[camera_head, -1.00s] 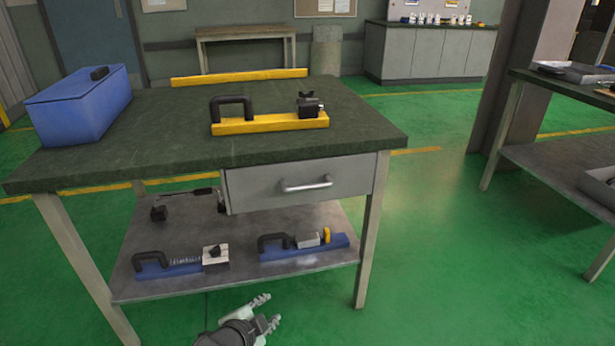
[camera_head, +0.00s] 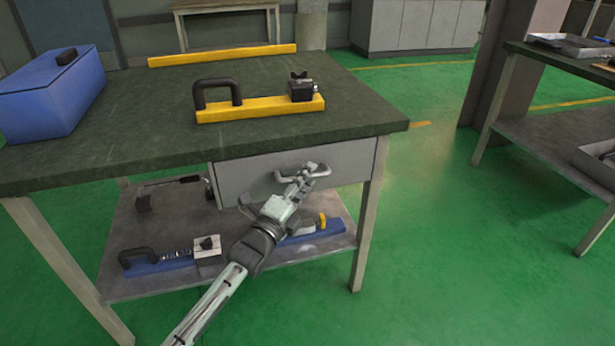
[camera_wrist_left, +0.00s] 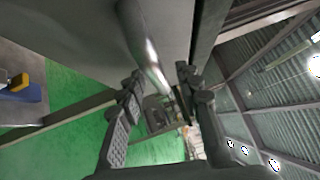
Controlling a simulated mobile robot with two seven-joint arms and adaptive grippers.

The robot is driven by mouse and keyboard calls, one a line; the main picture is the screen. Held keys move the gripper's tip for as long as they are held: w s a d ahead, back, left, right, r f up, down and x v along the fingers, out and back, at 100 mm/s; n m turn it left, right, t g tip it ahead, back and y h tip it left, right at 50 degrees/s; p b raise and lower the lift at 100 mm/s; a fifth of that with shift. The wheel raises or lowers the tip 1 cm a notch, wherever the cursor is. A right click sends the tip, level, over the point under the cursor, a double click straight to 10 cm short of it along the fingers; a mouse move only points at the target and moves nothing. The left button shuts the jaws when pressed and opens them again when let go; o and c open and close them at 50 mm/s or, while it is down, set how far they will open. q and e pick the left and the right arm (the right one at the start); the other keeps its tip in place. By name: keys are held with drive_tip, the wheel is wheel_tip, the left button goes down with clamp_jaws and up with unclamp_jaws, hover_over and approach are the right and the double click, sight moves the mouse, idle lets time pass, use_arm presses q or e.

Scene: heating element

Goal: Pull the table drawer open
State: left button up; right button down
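The grey table drawer (camera_head: 245,178) is closed under the green-topped table (camera_head: 150,130). Its metal bar handle (camera_head: 322,173) is on the front, partly hidden by my left gripper (camera_head: 307,170). In the left wrist view, the handle (camera_wrist_left: 146,50) runs between the two dark fingers of the left gripper (camera_wrist_left: 160,72). These fingers are apart, one on each side of the bar, and I see no firm grip on it. My right gripper is not in view.
A blue box (camera_head: 52,95) and a yellow fixture (camera_head: 260,108) with a black handle stand on the tabletop. The lower shelf (camera_head: 130,285) holds blue fixtures below my left arm. The green floor (camera_head: 440,230) to the right is clear.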

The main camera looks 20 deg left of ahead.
use_arm(q)
drive_tip(key=shift+w, duration=0.35)
clamp_jaws()
